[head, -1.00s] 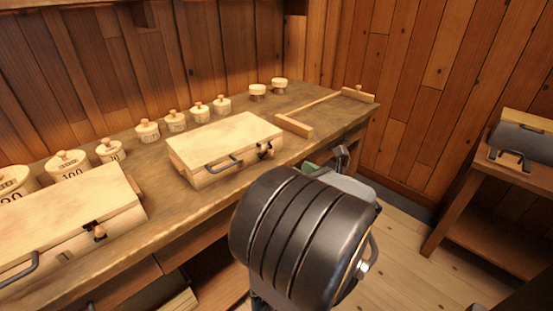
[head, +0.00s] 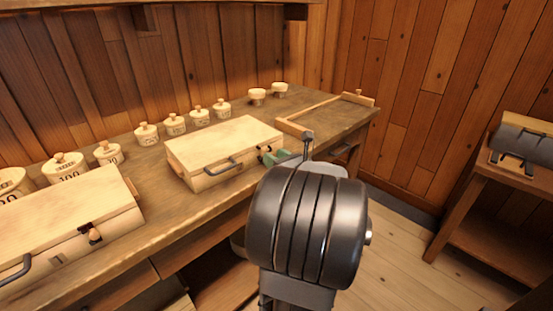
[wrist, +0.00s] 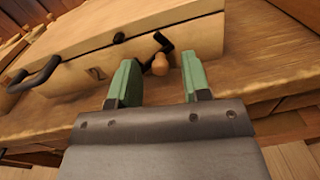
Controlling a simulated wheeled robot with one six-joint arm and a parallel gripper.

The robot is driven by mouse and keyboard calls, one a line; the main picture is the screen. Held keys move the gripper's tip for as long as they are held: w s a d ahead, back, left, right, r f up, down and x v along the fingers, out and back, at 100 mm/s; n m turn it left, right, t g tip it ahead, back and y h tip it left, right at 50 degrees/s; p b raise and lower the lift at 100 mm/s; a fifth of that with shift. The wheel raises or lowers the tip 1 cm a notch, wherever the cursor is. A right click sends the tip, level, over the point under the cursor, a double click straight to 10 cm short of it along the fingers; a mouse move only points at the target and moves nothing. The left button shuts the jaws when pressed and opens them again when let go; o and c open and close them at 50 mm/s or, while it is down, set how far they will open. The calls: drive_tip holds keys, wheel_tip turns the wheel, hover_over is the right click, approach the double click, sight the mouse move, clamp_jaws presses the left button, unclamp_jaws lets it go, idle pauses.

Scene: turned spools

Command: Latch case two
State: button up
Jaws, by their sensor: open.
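A closed pale wooden case (head: 225,140) stands on the bench with its lid down. No number is readable on it. Its front has a dark handle (head: 222,167), also seen in the wrist view (wrist: 36,76). In the wrist view, a dark latch hook (wrist: 163,42) and a round wooden knob (wrist: 159,65) show on the case front (wrist: 100,70). The hook sits tilted above the knob. My gripper (wrist: 158,76) is open and empty, its green fingers either side of the knob in that picture; contact cannot be told. In the head view my gripper (head: 277,158) partly hides the latch.
A second wooden case (head: 70,215) with its own latch knob (head: 95,234) stands at the left. Lidded pots (head: 68,168) and small spools (head: 257,96) line the back. A wooden frame (head: 325,108) lies right of the case. A side table (head: 500,195) stands at the right.

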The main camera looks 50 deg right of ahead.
drive_tip(key=shift+c, duration=0.2)
clamp_jaws()
drive_tip(key=n+b, duration=0.3)
drive_tip(key=b, duration=0.1)
drive_tip(key=r+n+b, duration=0.1)
drive_tip(key=n, duration=0.1)
drive_tip(key=shift+a+n+b, duration=0.3)
drive_tip(key=shift+b, duration=0.1)
drive_tip(key=n+b, duration=0.3)
drive_tip(key=a+r+n+b, duration=0.1)
drive_tip(key=b, duration=0.1)
drive_tip(key=shift+w+n, duration=0.1)
drive_tip(key=shift+n, duration=0.3)
drive_tip(key=shift+a+r+n+b, duration=0.25)
drive_tip(key=shift+n+b, duration=0.65)
drive_tip(key=shift+b, duration=0.3)
drive_tip(key=shift+r, duration=0.1)
